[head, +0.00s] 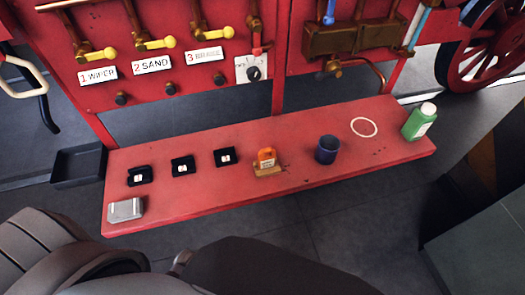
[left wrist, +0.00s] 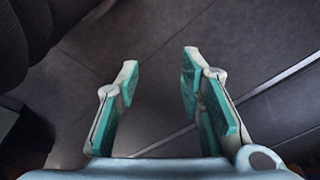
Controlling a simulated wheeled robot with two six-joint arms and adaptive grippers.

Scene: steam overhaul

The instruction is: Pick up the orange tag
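The orange tag (head: 266,157) stands upright in a small tan holder (head: 268,171) near the middle of the red bench. It has a pale label with print too small to read. My left gripper (left wrist: 158,100) shows only in the left wrist view, its teal-padded fingers wide apart with nothing between them. It is over dark floor, and the tag is not in that view. My right gripper is not in either view.
The red bench (head: 210,198) also holds several small black boxes (head: 182,166), a silver tin (head: 125,210), a dark blue cup (head: 327,150) and a green bottle (head: 419,121). A red panel (head: 185,40) with yellow-handled valves rises behind. A black tray (head: 78,167) sits at the bench's left end.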

